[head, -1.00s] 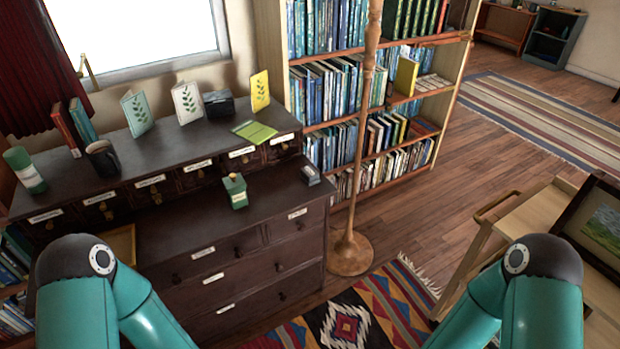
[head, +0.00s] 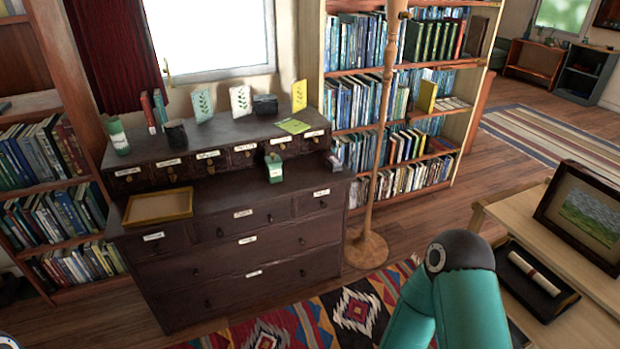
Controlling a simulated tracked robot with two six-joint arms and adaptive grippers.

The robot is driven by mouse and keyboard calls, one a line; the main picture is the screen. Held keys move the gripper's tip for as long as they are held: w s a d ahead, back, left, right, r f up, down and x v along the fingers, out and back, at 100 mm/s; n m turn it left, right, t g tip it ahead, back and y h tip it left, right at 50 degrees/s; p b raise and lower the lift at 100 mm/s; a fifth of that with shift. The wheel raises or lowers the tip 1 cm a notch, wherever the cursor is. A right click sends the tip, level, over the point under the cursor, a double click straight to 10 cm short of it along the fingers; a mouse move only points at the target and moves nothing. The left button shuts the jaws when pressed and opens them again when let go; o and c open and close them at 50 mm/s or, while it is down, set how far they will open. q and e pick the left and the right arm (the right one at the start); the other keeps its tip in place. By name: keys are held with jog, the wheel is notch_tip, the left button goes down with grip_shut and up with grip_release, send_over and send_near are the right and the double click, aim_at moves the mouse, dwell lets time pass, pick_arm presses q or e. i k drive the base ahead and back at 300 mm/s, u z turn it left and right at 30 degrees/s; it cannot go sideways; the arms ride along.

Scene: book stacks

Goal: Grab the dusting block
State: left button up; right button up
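Two small blocks stand on the lower top of the dark drawer cabinet (head: 215,255). One is a green block (head: 274,172) with a pale label and a dark knob on top, standing upright. The other is a small dark block (head: 333,163) to its right, near the cabinet's right end. I cannot tell for sure which one is the dusting block. Neither gripper is in view. My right arm's bent elbow shows at the lower right, well apart from both blocks, and only a sliver of my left arm shows at the bottom left corner.
A yellow-rimmed tray (head: 158,207) lies at the cabinet's left. Cards, a dark mug (head: 176,134) and a green-and-white cylinder (head: 117,136) stand on the upper top. A wooden pole stand (head: 367,250) rises right of the cabinet. A wooden trolley (head: 520,232) stands at the right.

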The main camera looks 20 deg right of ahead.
aim_at(333, 164)
jog(key=z, duration=0.6)
jog(key=i, duration=1.9)
jog(key=u, duration=0.65)
